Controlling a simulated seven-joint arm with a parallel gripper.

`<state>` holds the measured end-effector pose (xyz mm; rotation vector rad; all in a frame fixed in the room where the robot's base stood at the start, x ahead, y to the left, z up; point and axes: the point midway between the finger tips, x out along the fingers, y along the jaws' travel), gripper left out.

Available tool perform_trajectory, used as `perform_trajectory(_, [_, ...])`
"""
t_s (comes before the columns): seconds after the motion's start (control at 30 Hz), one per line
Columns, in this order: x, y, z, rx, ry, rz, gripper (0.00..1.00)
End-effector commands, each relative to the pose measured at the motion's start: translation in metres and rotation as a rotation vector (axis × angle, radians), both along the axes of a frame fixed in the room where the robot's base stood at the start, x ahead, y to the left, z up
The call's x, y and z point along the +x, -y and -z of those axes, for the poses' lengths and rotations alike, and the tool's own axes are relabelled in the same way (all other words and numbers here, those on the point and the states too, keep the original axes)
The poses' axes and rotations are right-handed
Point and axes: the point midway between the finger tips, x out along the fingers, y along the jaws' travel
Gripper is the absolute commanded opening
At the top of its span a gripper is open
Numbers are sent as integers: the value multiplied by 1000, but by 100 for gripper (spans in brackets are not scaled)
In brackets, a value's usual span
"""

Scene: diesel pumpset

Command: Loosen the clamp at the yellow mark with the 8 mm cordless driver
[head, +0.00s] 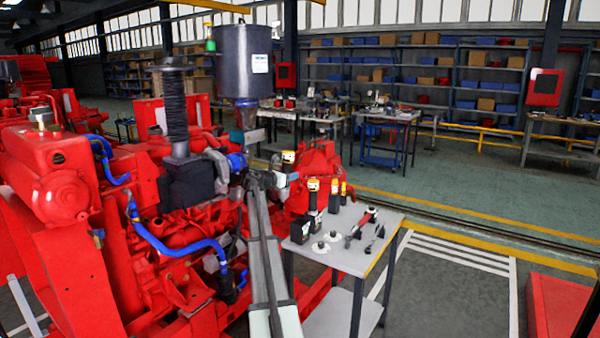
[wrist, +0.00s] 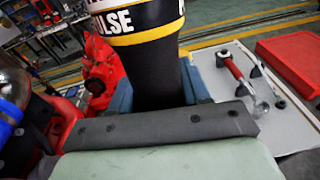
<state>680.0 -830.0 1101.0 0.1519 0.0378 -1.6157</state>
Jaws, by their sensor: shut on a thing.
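My gripper (head: 274,180) is shut on a black cordless driver (head: 288,158) with a yellow and white band. In the wrist view the driver (wrist: 140,50) stands between the blue-grey fingers (wrist: 160,95), with part of the word "PULSE" showing. Its size marking cannot be read, and its lower end is hidden. A blue hose (head: 237,161) on the red pumpset (head: 60,180) is just left of my gripper. In the wrist view this blue hose (wrist: 8,122) shows at the left edge, apart from the driver. I cannot make out the clamp or a yellow mark.
A grey side table (head: 350,258) holds more black-and-yellow drivers (head: 313,200), a red-handled tool (head: 362,222) and small round parts (head: 321,247). A dark canister (head: 245,62) and a black corrugated pipe (head: 175,105) rise above the pumpset.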

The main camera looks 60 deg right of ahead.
Motion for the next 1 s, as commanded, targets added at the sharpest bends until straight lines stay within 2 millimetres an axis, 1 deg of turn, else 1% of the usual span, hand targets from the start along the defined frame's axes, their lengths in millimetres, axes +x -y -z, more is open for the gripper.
perform_trajectory(0.03, [13, -17, 1, 33, 23, 12, 0])
perform_trajectory(0.1, [27, -38, 6, 90, 63, 49, 0])
perform_trajectory(0.27, [55, -88, 19, 228, 173, 154, 0])
perform_trajectory(0.3, [61, -101, 22, 262, 205, 183, 0])
perform_trajectory(0.37, [71, -120, 27, 314, 257, 230, 0])
perform_trajectory(0.4, [77, -134, 31, 347, 294, 263, 0])
perform_trajectory(0.57, [97, -188, 44, 468, 459, 397, 0])
perform_trajectory(0.7, [112, -236, 56, 555, 613, 506, 0])
perform_trajectory(0.97, [140, -324, 75, 660, 891, 659, 0])
perform_trajectory(1.0, [145, -338, 77, 670, 933, 679, 0])
